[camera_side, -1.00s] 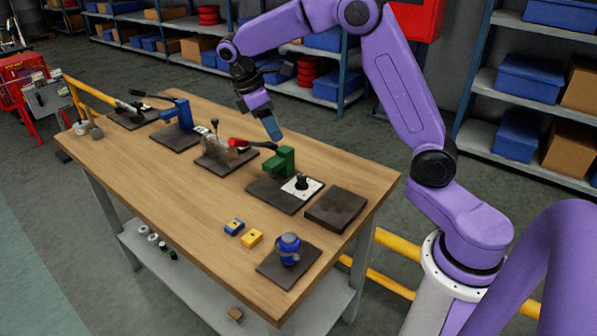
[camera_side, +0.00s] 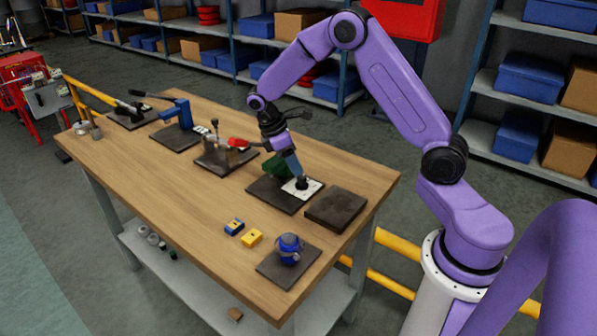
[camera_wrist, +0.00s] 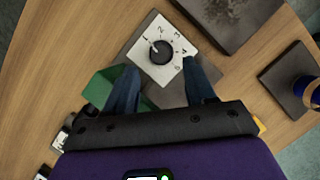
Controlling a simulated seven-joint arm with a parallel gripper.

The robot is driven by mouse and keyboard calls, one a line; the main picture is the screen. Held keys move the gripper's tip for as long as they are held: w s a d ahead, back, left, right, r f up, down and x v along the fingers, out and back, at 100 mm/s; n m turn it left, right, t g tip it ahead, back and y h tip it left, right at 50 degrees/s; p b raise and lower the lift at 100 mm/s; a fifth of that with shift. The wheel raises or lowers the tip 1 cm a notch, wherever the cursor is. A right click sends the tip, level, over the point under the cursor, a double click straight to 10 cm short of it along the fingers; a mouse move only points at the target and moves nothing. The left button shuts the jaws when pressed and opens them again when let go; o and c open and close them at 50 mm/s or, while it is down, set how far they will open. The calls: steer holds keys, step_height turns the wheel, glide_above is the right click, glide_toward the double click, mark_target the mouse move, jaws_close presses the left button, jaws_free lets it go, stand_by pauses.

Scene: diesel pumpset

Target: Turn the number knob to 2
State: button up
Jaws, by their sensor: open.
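The black number knob (camera_wrist: 160,52) sits on a white square dial plate (camera_wrist: 140,57) with numbers around it. In the wrist view a small light mark on the knob points to the upper left, towards the 1; the 2 is at the top. In the side view the knob (camera_side: 302,183) and plate (camera_side: 314,189) lie on a dark base near the table's right side. My gripper (camera_wrist: 161,66) is open and empty, its two blue-grey fingers spread to either side of the knob's near side. In the side view my gripper (camera_side: 297,171) is just above the knob; contact is unclear.
A green block (camera_side: 273,166) stands close behind the dial, partly hidden by my gripper. A dark flat plate (camera_side: 336,209) lies to the right. Blue and yellow blocks (camera_side: 251,238) and a blue round part (camera_side: 289,246) are nearer the front. Bare wood (camera_side: 190,196) lies left of them.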

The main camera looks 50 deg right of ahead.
mark_target(301, 176)
steer(key=shift+x, duration=2.2)
jaws_close()
